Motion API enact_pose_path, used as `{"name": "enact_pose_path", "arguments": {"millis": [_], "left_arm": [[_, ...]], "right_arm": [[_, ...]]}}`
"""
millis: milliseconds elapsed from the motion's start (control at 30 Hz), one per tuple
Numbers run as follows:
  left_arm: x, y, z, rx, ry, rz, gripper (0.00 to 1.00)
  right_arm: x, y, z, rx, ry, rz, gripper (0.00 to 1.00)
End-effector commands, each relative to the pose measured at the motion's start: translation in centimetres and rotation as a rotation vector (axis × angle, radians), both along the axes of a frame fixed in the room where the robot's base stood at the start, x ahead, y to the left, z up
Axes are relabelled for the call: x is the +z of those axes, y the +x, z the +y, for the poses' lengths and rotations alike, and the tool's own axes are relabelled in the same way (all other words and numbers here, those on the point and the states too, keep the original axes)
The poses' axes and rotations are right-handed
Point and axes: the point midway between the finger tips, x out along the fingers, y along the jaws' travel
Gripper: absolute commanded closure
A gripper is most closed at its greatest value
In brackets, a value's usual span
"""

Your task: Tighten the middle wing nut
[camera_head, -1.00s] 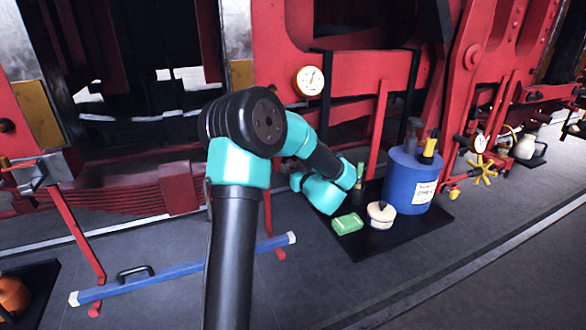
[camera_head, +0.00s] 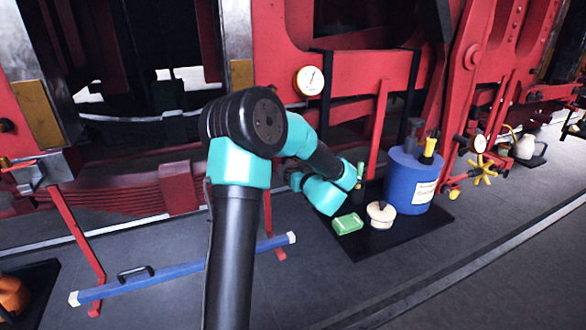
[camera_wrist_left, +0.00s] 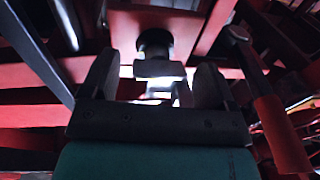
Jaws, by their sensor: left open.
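My left gripper (camera_wrist_left: 155,82) shows in the left wrist view as two dark fingers standing apart, open. No wing nut can be made out there. My right gripper is not in view.
A black mat (camera_head: 437,218) holds a blue drum (camera_head: 402,180), a cream pot (camera_head: 380,214) and a green block (camera_head: 348,223). A blue bar (camera_head: 190,270) lies at lower left. A gauge (camera_head: 309,81) and a yellow handwheel (camera_head: 482,173) sit along the red frame.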

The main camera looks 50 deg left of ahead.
Motion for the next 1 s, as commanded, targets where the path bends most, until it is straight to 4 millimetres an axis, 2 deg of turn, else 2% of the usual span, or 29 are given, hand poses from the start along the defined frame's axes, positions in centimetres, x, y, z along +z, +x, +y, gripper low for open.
{"name": "enact_pose_path", "arguments": {"millis": [267, 800, 1000], "left_arm": [[-0.1, -0.4, -3.2, -0.004, -0.001, -0.001, 0.19], [-0.5, -2.1, -13.4, -0.005, 0.000, 0.001, 0.19], [-0.6, -2.6, -16.1, -0.003, 0.000, 0.000, 0.19]], "right_arm": [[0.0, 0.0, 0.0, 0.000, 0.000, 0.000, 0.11], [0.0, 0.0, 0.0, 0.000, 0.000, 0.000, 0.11], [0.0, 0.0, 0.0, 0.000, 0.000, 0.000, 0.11]]}}
